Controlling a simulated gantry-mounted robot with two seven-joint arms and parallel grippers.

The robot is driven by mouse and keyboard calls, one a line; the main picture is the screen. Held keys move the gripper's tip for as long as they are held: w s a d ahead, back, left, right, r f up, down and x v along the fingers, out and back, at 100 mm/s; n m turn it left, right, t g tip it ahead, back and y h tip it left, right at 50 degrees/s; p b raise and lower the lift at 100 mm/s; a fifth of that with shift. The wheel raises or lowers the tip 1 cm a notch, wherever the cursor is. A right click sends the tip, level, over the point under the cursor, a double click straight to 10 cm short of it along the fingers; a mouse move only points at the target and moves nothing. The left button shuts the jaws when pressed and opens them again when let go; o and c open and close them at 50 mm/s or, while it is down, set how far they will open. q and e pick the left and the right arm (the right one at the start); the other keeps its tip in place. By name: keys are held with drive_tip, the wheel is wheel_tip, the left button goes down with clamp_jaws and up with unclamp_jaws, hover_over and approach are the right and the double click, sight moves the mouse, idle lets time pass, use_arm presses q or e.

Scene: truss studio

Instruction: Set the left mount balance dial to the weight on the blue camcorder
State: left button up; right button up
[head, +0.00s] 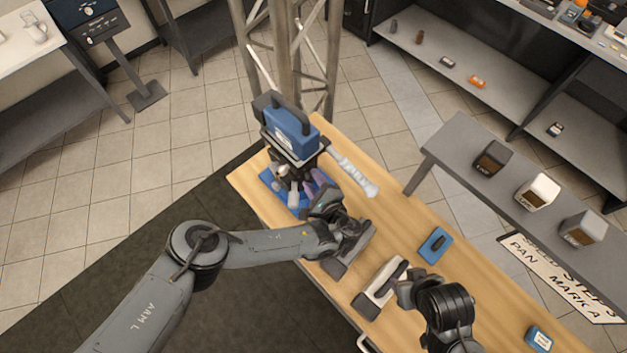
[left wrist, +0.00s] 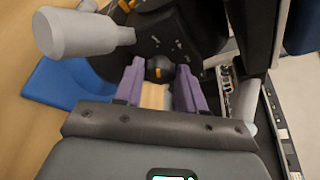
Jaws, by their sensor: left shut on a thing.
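The blue camcorder (head: 289,128) sits on top of a dark mount (head: 291,170) at the far left end of the wooden table. A white label shows on its side, but its writing is too small to read. My left gripper (head: 319,180) reaches the mount from the front right. In the left wrist view its purple fingers (left wrist: 160,85) are on either side of a small dark round dial (left wrist: 158,68) with an orange mark, and are shut on it. The dial's numbers cannot be read. My right gripper (head: 380,287) is low over the table; its fingers cannot be made out.
A blue base (head: 284,190) lies under the mount. A pale cylinder (left wrist: 80,33) sticks out beside the dial. A blue plate (head: 435,245) and a small blue block (head: 539,338) lie on the table. A grey shelf (head: 470,150) with several labelled blocks stands at right.

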use_arm(q)
drive_tip(key=shift+d+r+m+g+p, duration=0.1)
drive_tip(key=shift+m+g+p, duration=0.2)
drive_tip(key=shift+m+g, duration=0.5)
drive_tip(key=shift+w+d+m+g+y, duration=0.15)
drive_tip(key=shift+m+g+y, duration=0.15)
drive_tip(key=shift+m+y, duration=0.65)
drive_tip(key=shift+m, duration=0.35)
drive_tip(key=o, duration=1.1)
drive_tip(key=shift+h, duration=0.25)
drive_tip(key=shift+c, duration=0.2)
drive_tip(key=shift+r, duration=0.15)
